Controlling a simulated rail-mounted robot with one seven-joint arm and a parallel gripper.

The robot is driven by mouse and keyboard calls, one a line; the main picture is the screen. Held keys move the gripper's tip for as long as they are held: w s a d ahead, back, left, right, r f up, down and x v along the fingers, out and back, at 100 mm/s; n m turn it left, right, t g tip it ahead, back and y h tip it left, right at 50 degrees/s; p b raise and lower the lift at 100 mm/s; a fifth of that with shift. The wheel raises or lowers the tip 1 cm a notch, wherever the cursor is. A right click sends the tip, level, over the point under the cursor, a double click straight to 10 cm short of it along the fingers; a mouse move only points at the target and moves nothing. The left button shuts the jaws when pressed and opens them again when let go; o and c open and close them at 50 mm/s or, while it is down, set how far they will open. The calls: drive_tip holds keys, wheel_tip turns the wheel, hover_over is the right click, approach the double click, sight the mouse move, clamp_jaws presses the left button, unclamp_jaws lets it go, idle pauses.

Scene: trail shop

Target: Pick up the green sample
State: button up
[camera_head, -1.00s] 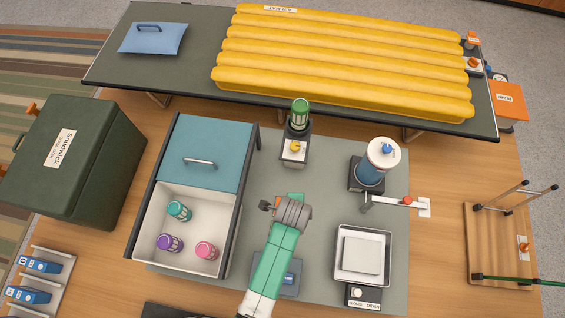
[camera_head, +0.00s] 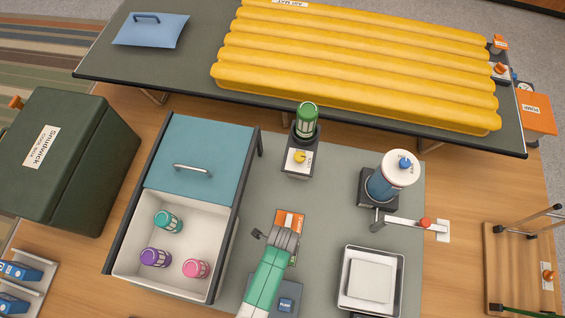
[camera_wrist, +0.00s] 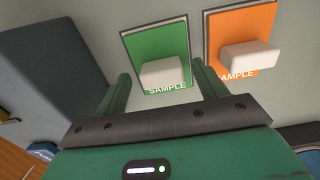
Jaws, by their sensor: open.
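The green sample (camera_wrist: 157,47) is a flat green card lettered SAMPLE with a raised white block (camera_wrist: 163,74) on it. In the wrist view it lies ahead of my gripper (camera_wrist: 161,76), whose two green fingers are apart. The white block appears between the fingertips, with nothing gripped. I cannot tell how far the fingers are from it.
A matching orange sample (camera_wrist: 241,30) lies close to the right; it also shows in the head view (camera_head: 290,220). The white drawer (camera_head: 137,280) with several jars stands to the left. A blue canister (camera_head: 389,183) and a white tray (camera_head: 347,292) are to the right.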

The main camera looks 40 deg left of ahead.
drive_tip(key=shift+f, duration=0.75)
drive_tip(key=shift+w+r, duration=0.1)
drive_tip(key=shift+r, duration=0.05)
drive_tip(key=c, duration=1.1)
